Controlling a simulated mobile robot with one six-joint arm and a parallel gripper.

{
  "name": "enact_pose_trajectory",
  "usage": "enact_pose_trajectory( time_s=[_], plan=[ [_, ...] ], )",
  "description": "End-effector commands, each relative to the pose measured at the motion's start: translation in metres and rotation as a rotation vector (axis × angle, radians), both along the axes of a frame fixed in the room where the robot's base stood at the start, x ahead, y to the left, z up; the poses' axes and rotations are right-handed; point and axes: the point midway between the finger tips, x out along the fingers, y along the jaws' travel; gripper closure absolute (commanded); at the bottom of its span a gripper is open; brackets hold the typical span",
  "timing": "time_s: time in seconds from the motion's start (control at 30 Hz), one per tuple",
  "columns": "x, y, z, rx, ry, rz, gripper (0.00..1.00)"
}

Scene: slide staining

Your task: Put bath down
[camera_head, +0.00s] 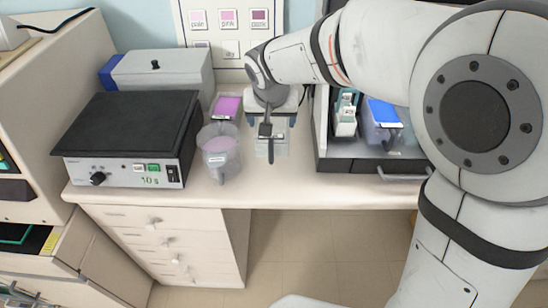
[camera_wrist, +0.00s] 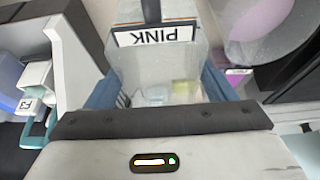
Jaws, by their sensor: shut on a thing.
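My gripper (camera_wrist: 160,92) is shut on a clear bath (camera_wrist: 185,60) with a label reading PINK, upside down in the wrist view. Blue-sided fingers flank it, and small pale and yellowish shapes show through or inside it. In the head view the bath (camera_head: 271,150) hangs under my gripper (camera_head: 270,125), just right of the clear beaker and over the front part of the bench. Whether its base touches the bench top cannot be told.
A clear beaker (camera_head: 219,158) with pinkish liquid and a magenta-topped bath (camera_head: 228,106) stand left of the held bath. A black-topped hotplate (camera_head: 130,120) is farther left. Right is an open dark cabinet (camera_head: 325,163) with a blue bath (camera_head: 382,112) and white holder (camera_head: 345,118).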

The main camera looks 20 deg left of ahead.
Motion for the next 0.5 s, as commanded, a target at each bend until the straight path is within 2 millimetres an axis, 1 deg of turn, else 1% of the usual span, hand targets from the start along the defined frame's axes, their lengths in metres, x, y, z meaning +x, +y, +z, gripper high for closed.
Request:
enact_pose_trajectory(
  time_s=[0.03, 0.1, 0.2, 0.37, 0.5],
  plan=[
    [-0.001, -0.001, -0.010, -0.005, 0.004, 0.001, 0.94],
    [-0.001, -0.001, -0.023, -0.005, 0.004, 0.001, 0.94],
    [-0.001, -0.001, -0.038, -0.002, 0.003, 0.001, 0.94],
    [0.000, -0.001, -0.050, -0.001, 0.002, 0.000, 0.94],
    [-0.001, -0.001, -0.068, -0.003, 0.003, 0.000, 0.94]
  ],
)
